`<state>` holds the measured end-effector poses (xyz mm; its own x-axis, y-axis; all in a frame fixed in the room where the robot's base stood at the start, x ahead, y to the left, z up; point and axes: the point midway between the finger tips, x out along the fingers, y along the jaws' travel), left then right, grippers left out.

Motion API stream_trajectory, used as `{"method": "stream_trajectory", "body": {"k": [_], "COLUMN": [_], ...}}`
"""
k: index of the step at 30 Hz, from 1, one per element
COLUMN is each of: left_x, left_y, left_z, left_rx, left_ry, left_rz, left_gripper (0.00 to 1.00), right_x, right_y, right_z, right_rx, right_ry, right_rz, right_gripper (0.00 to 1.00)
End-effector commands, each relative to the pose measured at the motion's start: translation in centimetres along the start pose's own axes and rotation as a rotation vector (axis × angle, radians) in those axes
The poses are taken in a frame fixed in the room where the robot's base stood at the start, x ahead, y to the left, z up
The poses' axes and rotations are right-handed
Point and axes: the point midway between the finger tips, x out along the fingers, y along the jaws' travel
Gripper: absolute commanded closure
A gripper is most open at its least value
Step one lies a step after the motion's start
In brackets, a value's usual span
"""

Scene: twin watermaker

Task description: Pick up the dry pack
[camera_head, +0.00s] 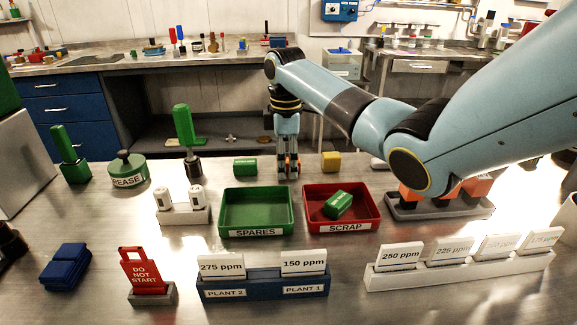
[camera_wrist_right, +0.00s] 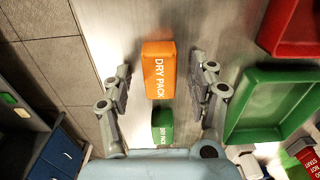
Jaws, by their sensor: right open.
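An orange pack (camera_wrist_right: 158,70) marked DRY PACK lies between the spread fingers of my right gripper (camera_wrist_right: 163,88) in the right wrist view, with a gap on both sides. In the head view my right gripper (camera_head: 288,168) points down behind the trays, and slivers of orange show beside its near finger, which hides most of the pack. A green pack (camera_wrist_right: 163,127) with a small label lies beside the orange one; it also shows in the head view (camera_head: 245,166), left of the gripper. My right gripper is open and empty. My left gripper is out of view.
A green SPARES tray (camera_head: 257,211) and a red SCRAP tray (camera_head: 313,222) stand in front of the gripper, the red one holding a green pack (camera_head: 338,204). A white two-slot holder (camera_head: 183,215) stands left of the trays.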

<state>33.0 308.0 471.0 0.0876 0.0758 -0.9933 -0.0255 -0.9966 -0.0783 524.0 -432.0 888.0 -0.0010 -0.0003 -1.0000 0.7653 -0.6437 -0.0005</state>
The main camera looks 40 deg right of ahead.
Motion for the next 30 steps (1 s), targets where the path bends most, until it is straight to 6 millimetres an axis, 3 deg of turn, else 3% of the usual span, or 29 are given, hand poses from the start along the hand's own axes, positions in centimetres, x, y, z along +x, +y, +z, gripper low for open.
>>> {"method": "stream_trajectory", "body": {"k": [5,18,30], "left_x": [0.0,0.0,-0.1], "left_y": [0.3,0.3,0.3], "left_z": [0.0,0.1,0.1], "left_rx": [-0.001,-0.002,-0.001], "left_ry": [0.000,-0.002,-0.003], "left_rz": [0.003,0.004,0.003], "left_gripper": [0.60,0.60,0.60], "right_x": [-0.1,-0.1,-1.2], "right_y": [0.0,0.0,0.1], "right_z": [0.0,0.0,0.0], "right_rx": [0.000,0.000,0.000], "right_ry": [0.000,0.000,0.002], "right_rz": [0.000,0.000,0.003], "right_gripper": [0.43,0.99,0.99]}}
